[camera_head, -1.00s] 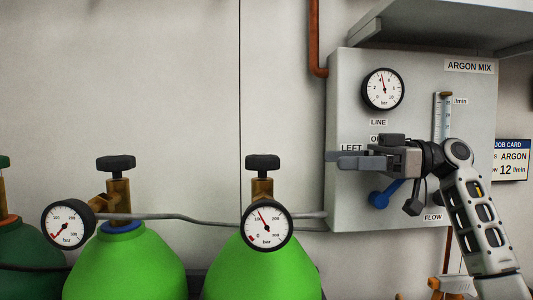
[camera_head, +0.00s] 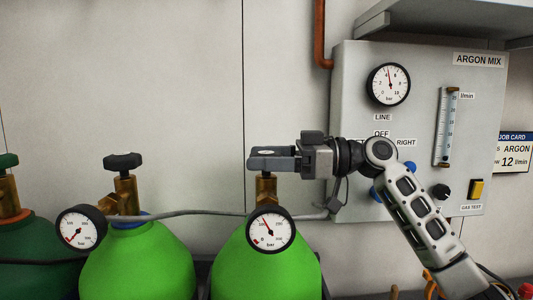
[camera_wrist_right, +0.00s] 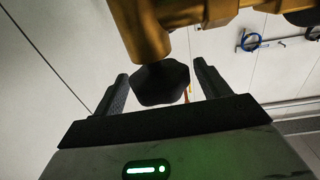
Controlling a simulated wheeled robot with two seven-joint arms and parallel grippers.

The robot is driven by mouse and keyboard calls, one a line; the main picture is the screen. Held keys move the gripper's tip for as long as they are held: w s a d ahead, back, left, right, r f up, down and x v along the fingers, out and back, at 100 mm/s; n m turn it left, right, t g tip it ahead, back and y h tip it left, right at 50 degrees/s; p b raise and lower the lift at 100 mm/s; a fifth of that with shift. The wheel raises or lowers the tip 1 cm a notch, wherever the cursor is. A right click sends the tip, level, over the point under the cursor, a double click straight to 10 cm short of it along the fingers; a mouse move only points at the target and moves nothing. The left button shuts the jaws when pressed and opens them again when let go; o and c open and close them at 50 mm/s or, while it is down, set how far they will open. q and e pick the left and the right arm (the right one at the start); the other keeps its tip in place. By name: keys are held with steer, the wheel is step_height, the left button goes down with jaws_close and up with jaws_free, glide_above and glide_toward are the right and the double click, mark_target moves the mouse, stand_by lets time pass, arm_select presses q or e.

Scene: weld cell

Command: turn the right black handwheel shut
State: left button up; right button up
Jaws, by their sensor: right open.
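Two green cylinders stand side by side, each with a brass valve and a black handwheel. The right black handwheel (camera_head: 264,151) is mostly covered by my right gripper (camera_head: 275,158) in the head view. In the right wrist view this handwheel (camera_wrist_right: 160,83) shows between the two open fingers (camera_wrist_right: 163,90), with a gap on both sides, below the brass valve body (camera_wrist_right: 145,30). The left black handwheel (camera_head: 123,162) stands free on the other cylinder. My left gripper is not in view.
Round gauges (camera_head: 270,230) sit in front of the valves, joined to a grey hose (camera_head: 185,215). Behind my right arm is a grey ARGON MIX panel (camera_head: 430,70) with a dial, a flow tube and knobs. A dark green cylinder (camera_head: 30,240) stands far left.

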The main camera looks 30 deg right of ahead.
steer(key=c, duration=1)
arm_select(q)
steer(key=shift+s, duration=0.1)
arm_select(e)
steer(key=shift+o, duration=0.2)
